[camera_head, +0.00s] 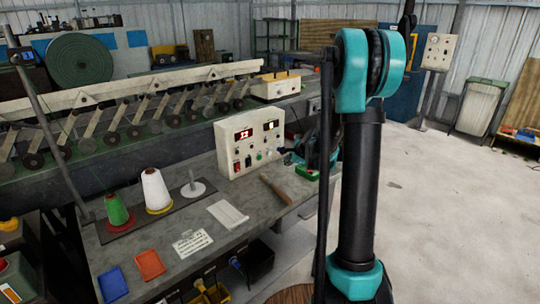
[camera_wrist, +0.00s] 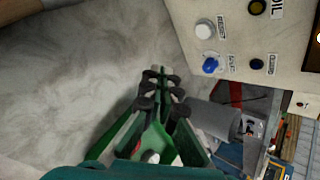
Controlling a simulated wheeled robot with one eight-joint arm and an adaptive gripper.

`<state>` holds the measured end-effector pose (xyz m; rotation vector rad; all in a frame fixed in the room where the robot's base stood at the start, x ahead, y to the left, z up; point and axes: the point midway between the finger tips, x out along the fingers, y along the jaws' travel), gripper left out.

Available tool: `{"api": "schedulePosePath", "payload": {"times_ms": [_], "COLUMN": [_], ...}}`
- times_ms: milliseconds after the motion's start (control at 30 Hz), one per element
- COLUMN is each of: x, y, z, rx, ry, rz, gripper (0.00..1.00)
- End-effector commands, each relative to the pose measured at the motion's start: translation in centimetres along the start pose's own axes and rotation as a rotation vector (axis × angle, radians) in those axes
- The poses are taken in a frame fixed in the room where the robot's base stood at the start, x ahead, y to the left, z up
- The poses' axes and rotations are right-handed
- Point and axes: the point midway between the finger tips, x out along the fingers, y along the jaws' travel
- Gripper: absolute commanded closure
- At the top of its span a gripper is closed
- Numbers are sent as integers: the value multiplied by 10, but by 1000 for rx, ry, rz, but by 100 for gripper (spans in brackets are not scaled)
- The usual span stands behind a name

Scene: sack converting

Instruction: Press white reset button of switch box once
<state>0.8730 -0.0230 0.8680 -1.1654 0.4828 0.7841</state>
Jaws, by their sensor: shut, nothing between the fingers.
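My gripper (camera_wrist: 160,88) has green fingers with dark pads, shut and empty. In the wrist picture its tips lie below and left of the button, with a visible gap. In the head view my gripper is near the box's right side, partly hidden by my arm.
A blue knob (camera_wrist: 210,64) sits close to the white button, with a black button (camera_wrist: 256,63) beside it. A wooden-handled tool (camera_head: 275,189) lies on the bench before the box. A white cone (camera_head: 156,190) and a green cone (camera_head: 116,211) stand at left.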

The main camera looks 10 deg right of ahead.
Motion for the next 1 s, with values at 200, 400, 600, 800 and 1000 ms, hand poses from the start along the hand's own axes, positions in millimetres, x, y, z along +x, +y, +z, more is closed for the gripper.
{"api": "schedulePosePath", "payload": {"times_ms": [200, 400, 600, 800, 1000], "x": [21, 37, 46, 48, 48], "y": [-15, -27, -33, -35, -35], "z": [16, 28, 34, 35, 35], "rx": [-1, -1, -1, 0, 0], "ry": [-1, -1, 0, 0, 0], "rz": [1, 1, 0, 0, 0], "gripper": [100, 100, 100, 100, 100]}}
